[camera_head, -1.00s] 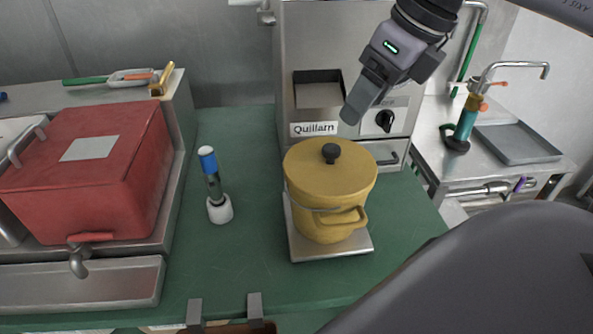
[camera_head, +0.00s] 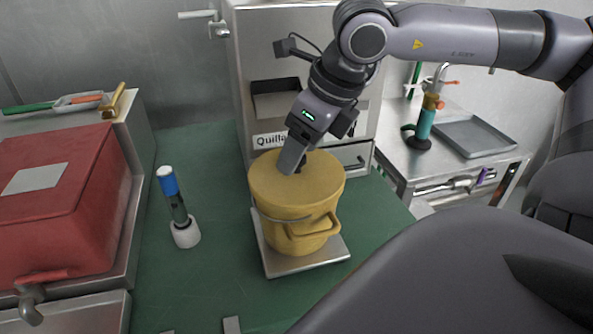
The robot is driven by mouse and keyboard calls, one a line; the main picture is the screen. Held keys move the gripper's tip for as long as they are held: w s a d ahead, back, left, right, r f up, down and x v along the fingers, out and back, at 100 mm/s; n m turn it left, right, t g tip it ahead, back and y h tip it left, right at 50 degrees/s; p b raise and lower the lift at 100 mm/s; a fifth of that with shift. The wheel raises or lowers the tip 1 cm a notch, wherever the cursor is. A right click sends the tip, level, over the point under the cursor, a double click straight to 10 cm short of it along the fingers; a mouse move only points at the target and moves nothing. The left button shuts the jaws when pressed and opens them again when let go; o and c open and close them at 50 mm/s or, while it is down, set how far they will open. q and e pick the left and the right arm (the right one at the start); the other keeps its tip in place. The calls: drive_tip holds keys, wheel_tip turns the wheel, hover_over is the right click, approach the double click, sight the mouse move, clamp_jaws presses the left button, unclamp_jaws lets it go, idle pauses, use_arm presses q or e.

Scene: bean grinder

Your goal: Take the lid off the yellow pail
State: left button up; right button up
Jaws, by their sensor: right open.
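The yellow pail (camera_head: 290,235) stands upright on a small metal plate (camera_head: 290,266) on the green counter. Its flat yellow lid (camera_head: 270,180) is on top. My right gripper (camera_head: 295,165) reaches down from above to the lid's middle, with its fingers at the dark knob. The gripper is open, and the fingers hide most of the knob, so I cannot tell whether they touch it. My left gripper is not in view.
The steel Quillarn machine (camera_head: 255,60) stands right behind the pail. A blue-topped tool in a white base (camera_head: 178,208) stands left of it. A red box (camera_head: 60,200) is at the far left. A side table with a grey tray (camera_head: 470,135) is at right.

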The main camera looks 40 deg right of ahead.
drive_tip(key=shift+w+f, duration=0.1)
drive_tip(key=shift+f, duration=0.2)
drive_tip(key=c, duration=1.2)
drive_tip(key=shift+o, duration=0.2)
drive_tip(key=shift+r, duration=0.1)
